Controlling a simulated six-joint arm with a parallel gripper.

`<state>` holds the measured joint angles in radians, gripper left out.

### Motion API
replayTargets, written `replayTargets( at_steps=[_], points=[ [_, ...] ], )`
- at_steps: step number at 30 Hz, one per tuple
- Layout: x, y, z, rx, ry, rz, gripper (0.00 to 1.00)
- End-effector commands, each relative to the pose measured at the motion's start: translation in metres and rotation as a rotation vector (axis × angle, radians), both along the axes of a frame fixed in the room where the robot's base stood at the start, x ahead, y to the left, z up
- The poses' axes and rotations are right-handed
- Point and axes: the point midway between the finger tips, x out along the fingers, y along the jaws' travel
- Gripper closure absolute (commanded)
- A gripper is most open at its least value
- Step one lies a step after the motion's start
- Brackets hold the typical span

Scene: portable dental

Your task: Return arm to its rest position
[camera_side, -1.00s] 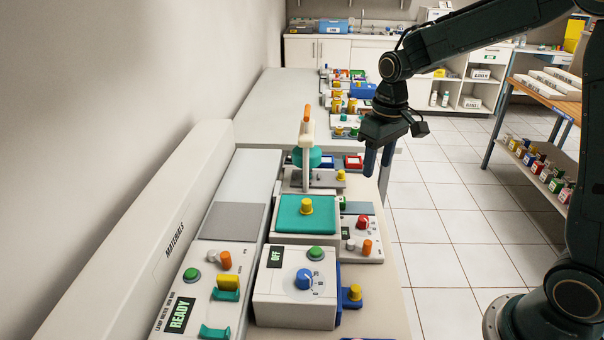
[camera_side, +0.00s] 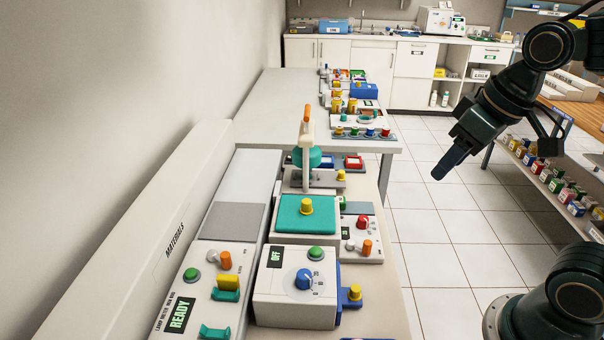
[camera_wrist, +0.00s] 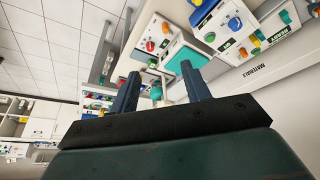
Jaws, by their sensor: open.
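In the side view my gripper (camera_side: 440,172) hangs over the tiled floor to the right of the bench, with its blue fingers pointing down and left. It is clear of everything on the bench. In the wrist view the two blue fingers of my gripper (camera_wrist: 161,92) stand apart, with nothing between them in their grasp. Beyond them the bench devices show at a distance.
A white box with a blue knob (camera_side: 295,300), a teal-topped unit (camera_side: 307,218) and a READY panel (camera_side: 190,300) stand on the near bench. A far table (camera_side: 275,100) holds more devices. Shelves with small boxes (camera_side: 550,178) stand at right. The floor (camera_side: 440,250) between is clear.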

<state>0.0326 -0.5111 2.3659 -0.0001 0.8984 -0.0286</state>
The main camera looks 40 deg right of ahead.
Motion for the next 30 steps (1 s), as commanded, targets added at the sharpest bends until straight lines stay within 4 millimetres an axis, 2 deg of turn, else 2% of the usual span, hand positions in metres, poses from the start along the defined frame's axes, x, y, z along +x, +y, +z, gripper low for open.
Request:
replayTargets(
  at_steps=[6,12,30],
  points=[
    [-0.034,0.005,-0.001,0.005,-0.068,0.005,0.53],
    [-0.049,0.007,-0.004,0.01,-0.099,0.007,0.53],
    [-0.051,0.007,-0.005,0.01,-0.103,0.007,0.53]
  ],
)
